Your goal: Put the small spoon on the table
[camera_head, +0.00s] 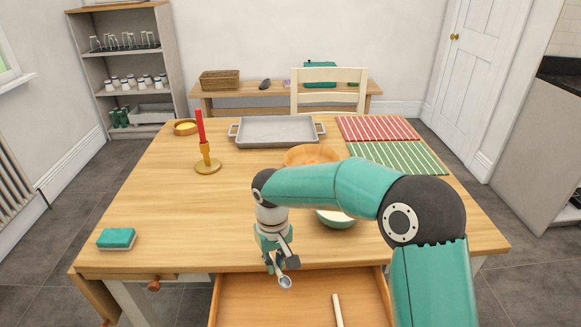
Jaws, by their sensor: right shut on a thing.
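The small spoon (285,282) shows as a small grey bowl-shaped end at the tips of my right gripper (279,267). My right gripper is shut on the spoon and holds it over the open drawer (270,300), close to the front edge of the table (150,190). The spoon's handle is mostly hidden by the gripper. My left gripper is not in view.
A pale stick-like utensil (337,310) lies in the drawer. On the table are a sponge (117,238), a red candle in a holder (207,164), a grey tray (277,131), an orange bowl (311,154), a green bowl (335,219) and striped mats (398,157). The left-centre tabletop is clear.

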